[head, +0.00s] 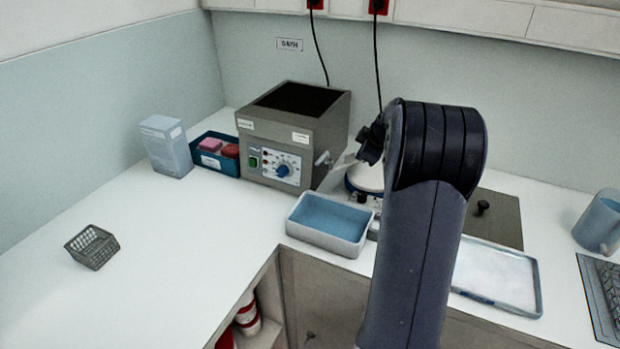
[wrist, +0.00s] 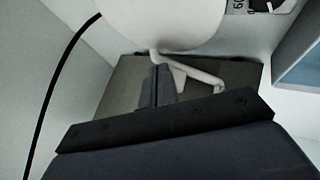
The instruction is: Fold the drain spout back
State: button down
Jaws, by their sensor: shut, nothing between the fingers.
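A pale grey bent arm, which looks like the drain spout (head: 322,159), sticks out at the right side of the grey box machine (head: 265,150) in the head view. In the wrist view the bent spout (wrist: 190,70) runs down and to the right from the white round part. My gripper (head: 368,147) is mostly hidden behind my arm in the head view. In the wrist view its dark fingers (wrist: 156,86) are shut and empty, just left of the spout; I cannot tell whether they touch it.
A blue tray (head: 325,240) stands before the machine. A white round-topped device (head: 366,177) stands to its right, partly behind my arm. A white tray (head: 495,300) and a mug (head: 598,222) are further right. The counter's left is mostly clear around a small basket (head: 92,247).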

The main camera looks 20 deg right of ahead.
jog(key=shift+a, duration=0.15)
jog(key=shift+w+a, duration=0.35)
jog(key=shift+w, duration=0.35)
jog(key=shift+s, duration=0.15)
